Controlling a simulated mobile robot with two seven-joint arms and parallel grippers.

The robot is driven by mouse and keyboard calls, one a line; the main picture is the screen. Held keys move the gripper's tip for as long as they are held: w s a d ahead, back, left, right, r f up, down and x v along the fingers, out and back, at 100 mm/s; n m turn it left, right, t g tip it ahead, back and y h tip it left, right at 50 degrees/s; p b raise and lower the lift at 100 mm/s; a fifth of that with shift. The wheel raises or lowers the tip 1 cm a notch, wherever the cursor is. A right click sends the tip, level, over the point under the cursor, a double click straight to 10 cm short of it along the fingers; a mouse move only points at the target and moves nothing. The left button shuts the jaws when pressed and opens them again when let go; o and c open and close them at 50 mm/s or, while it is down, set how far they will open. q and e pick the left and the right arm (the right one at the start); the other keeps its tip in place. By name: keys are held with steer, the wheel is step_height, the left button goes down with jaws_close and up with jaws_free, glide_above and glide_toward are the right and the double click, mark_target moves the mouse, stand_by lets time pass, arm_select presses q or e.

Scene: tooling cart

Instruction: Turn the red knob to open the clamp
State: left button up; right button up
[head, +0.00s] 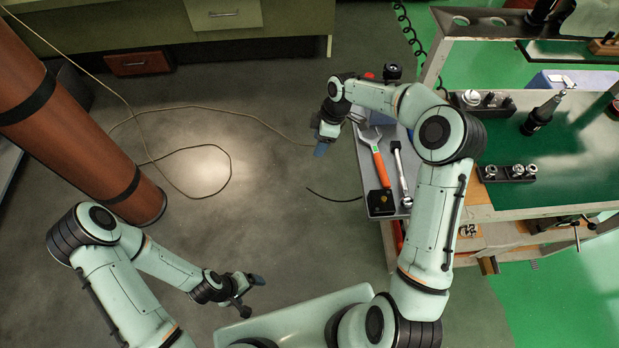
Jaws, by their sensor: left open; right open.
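A small red rounded part (369,75), which may be the red knob, shows just behind my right forearm at the far end of the grey cart tray. My arm hides part of it, and I cannot make out a clamp there. My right gripper (321,146) is open, points down over the floor just left of the tray, and is apart from the red part. My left gripper (254,296) is open and empty over the floor at lower middle, far from the cart.
The tray (408,207) holds an orange-handled wrench (379,163), a chrome wrench (400,172) and a black box (380,202). A green-topped bench (570,150) with tool holders stands right. A brown column (75,125) stands left. A cable (230,165) lies on open floor.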

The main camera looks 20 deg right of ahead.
steer(key=s+a+f+m+y, duration=0.1)
steer(key=s+a+f+m, duration=0.3)
steer(key=f, duration=0.5)
steer(key=shift+s+a+f, duration=0.35)
steer(key=shift+s+a, duration=0.05)
steer(key=shift+s, duration=0.4)
